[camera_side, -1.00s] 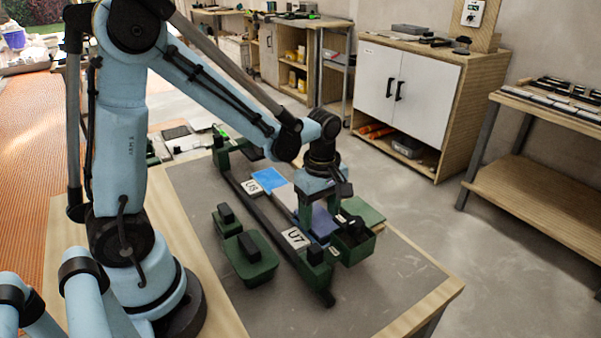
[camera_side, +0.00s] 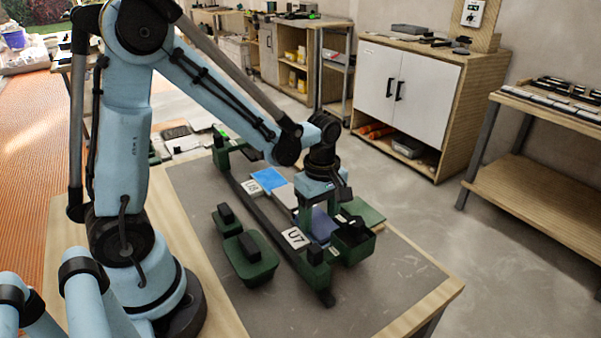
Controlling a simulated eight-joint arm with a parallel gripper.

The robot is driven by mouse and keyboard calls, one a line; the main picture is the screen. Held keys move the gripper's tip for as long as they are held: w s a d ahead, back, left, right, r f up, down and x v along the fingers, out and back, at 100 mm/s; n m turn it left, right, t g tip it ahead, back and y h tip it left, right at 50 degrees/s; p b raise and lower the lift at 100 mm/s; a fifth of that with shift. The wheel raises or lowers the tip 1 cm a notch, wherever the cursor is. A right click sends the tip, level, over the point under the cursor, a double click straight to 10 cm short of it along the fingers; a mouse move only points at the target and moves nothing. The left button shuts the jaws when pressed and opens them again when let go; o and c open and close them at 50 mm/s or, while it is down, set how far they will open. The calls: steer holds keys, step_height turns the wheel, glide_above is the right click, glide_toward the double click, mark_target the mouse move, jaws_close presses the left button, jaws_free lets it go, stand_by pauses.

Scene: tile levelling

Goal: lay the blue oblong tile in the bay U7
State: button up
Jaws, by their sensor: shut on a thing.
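A dark blue tile (camera_side: 322,227) lies low at my gripper, beside the bay plate marked U7 (camera_side: 295,238). My gripper (camera_side: 308,225) points down and is shut on this tile. The fingertips and much of the tile are hidden, so I cannot tell whether it rests on the bed or hangs just above it. A brighter blue tile (camera_side: 268,179) lies farther back in the row, near the plate marked U8 (camera_side: 250,187). A pale grey tile (camera_side: 286,196) lies between them.
A dark rail (camera_side: 270,222) runs along the row's left side. Left of it stand two green blocks with black handles, a large one (camera_side: 247,262) and a small one (camera_side: 226,222). A green bin (camera_side: 352,247) stands right of my gripper. The front of the mat (camera_side: 385,290) is clear.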

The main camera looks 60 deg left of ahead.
steer(key=o, duration=1)
steer(key=shift+r, duration=0.1)
step_height(320, 180, up, 8)
steer(key=shift+f, duration=0.1)
stand_by(0.6)
